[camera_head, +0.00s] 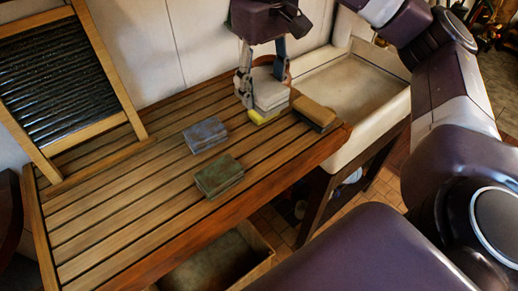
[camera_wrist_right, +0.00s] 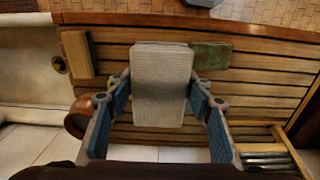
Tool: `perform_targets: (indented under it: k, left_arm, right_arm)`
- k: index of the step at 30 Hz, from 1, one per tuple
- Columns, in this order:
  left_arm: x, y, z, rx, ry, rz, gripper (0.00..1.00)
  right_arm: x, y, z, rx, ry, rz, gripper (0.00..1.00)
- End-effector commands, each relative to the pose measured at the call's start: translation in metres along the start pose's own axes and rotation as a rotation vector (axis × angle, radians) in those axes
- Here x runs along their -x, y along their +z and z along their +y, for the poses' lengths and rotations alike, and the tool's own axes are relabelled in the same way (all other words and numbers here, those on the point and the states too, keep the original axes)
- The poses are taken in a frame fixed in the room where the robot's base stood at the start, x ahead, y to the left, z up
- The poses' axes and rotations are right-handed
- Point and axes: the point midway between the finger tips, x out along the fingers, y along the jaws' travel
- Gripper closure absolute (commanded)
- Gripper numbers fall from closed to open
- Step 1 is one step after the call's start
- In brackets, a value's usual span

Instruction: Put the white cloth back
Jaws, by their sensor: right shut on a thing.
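The white cloth (camera_head: 270,95) is a folded, pale block at the back right of the slatted wooden board (camera_head: 120,215). My right gripper (camera_head: 262,86) is shut on it, with one finger on each side. In the right wrist view the cloth (camera_wrist_right: 163,88) stands between the two fingers of my right gripper (camera_wrist_right: 160,112). A yellow thing (camera_head: 259,118) shows just under the cloth's lower edge, mostly hidden; I cannot tell whether they touch. My left gripper is not in view.
A tan-topped block (camera_head: 315,112) lies right of the cloth, near the board's edge. A blue-grey folded cloth (camera_head: 205,134) and a green one (camera_head: 219,176) lie farther left and forward. A washboard (camera_head: 60,85) leans at left. A pale sink (camera_head: 350,90) adjoins at right.

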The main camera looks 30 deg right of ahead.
Motion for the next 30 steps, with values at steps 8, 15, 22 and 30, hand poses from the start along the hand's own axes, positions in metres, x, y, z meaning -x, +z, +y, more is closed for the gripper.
perform_targets:
  k: [8, 15, 22, 30]
  left_arm:
    - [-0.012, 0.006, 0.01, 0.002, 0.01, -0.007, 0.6]
    - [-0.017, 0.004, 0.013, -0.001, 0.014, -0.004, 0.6]
    - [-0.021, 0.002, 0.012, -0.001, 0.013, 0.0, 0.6]
    - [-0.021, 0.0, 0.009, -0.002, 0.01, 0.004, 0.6]
  right_arm:
    - [-0.055, 0.002, -0.001, 0.001, -0.002, -0.007, 0.8]
    - [-0.096, 0.003, -0.002, 0.001, -0.003, -0.006, 0.8]
    - [-0.133, 0.004, -0.002, 0.001, -0.003, -0.004, 0.8]
    - [-0.153, 0.003, -0.002, 0.001, -0.002, 0.0, 0.8]
